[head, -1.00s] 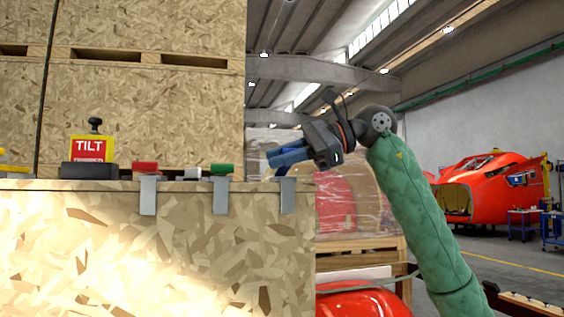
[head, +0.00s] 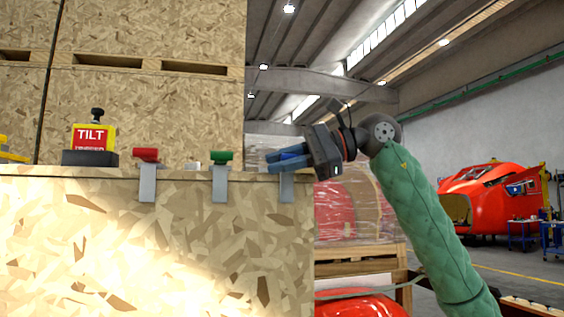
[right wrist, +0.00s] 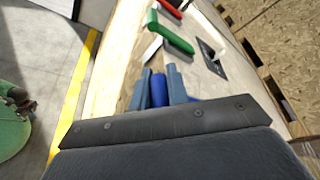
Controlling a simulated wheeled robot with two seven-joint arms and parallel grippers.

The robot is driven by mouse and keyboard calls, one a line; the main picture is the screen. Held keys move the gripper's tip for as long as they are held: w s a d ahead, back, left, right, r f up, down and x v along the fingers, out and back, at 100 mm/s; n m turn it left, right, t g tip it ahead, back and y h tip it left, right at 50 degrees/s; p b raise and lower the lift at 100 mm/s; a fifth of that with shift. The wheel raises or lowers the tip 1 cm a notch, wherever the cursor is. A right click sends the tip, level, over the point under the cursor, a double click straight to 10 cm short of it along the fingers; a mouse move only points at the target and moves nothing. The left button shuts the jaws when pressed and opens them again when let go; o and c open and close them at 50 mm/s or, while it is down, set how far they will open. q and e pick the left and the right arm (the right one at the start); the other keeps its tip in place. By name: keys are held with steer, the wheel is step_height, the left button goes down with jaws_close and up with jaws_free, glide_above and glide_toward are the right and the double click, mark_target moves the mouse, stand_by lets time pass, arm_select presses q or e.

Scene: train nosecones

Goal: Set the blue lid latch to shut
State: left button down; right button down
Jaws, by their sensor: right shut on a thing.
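The blue lid latch sits at the right end of the crate's top edge, past the green latch. In the right wrist view its blue handle (right wrist: 158,90) lies between the two grey-blue fingers of my right gripper (right wrist: 158,76), which is shut on it. In the head view my right gripper (head: 282,159) reaches in from the right, just above the blue latch's metal bracket (head: 287,188). The fingers hide most of the handle there, so its exact angle is hard to tell. My left gripper is not in view.
The green latch (head: 221,157) and red latch (head: 146,154) stand left along the same crate edge (head: 190,174). A TILT box (head: 91,140) with a black knob is farther left. Tall wooden crates rise behind.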

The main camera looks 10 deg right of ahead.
steer(key=shift+f, duration=0.1)
steer(key=c, duration=1.4)
jaws_free()
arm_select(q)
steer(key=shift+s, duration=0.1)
arm_select(e)
steer(key=shift+o, duration=0.2)
